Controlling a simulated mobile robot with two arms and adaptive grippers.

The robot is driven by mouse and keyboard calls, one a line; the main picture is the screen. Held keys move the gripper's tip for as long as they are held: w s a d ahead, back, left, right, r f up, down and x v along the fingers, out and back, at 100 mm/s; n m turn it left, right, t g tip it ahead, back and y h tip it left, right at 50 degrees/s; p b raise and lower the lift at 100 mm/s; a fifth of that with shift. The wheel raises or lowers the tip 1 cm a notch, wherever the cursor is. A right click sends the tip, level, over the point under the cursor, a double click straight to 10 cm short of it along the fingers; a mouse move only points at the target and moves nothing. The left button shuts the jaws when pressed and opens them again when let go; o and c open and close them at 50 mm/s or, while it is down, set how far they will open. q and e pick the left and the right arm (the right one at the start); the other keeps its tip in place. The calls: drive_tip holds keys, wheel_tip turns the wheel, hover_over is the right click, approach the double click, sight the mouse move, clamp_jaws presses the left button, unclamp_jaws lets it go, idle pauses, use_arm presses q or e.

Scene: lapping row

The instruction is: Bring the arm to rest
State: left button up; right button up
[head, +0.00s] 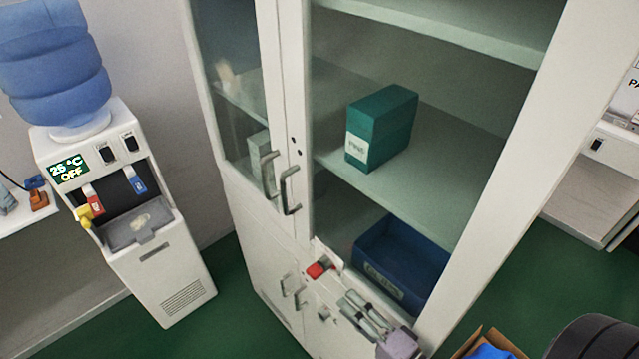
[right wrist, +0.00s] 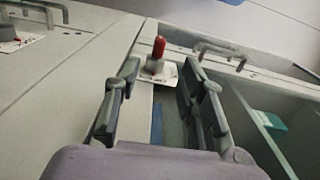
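My right gripper (head: 365,313) is in front of the lower part of the white cabinet (head: 500,190), pointing up and left. In the right wrist view its two fingers (right wrist: 160,75) stand apart, with nothing held between them. A red-topped grey knob (right wrist: 157,50) with a white label shows just beyond the fingertips, apart from them. The red piece (head: 317,270) also shows in the head view, on the cabinet front near the gripper. My left gripper is not in view.
The cabinet holds a teal box file (head: 380,130) on a shelf and a dark blue bin (head: 402,262) lower down. A water dispenser (head: 150,230) stands at left. An open cardboard box (head: 490,340) is at bottom right. Green floor (head: 235,290) shows between dispenser and cabinet.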

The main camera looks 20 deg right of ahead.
drive_tip(key=w+a+f+n+g+h, duration=0.1)
drive_tip(key=a+f+n+g+h, duration=0.15)
drive_tip(key=n+g, duration=0.45)
drive_tip(key=s+d+n+g+h, duration=0.35)
drive_tip(key=s+n+g, duration=0.35)
drive_tip(key=s+n, duration=0.25)
wheel_tip(320, 180, down, 26)
drive_tip(key=s, duration=0.1)
drive_tip(key=s+d+f+g+b, duration=0.1)
drive_tip(key=s+d+f+g, duration=0.1)
drive_tip(key=s+f, duration=1.5)
drive_tip(key=shift+s+d+f, duration=0.15)
drive_tip(key=shift+s+d, duration=0.05)
drive_tip(key=shift+s, duration=0.05)
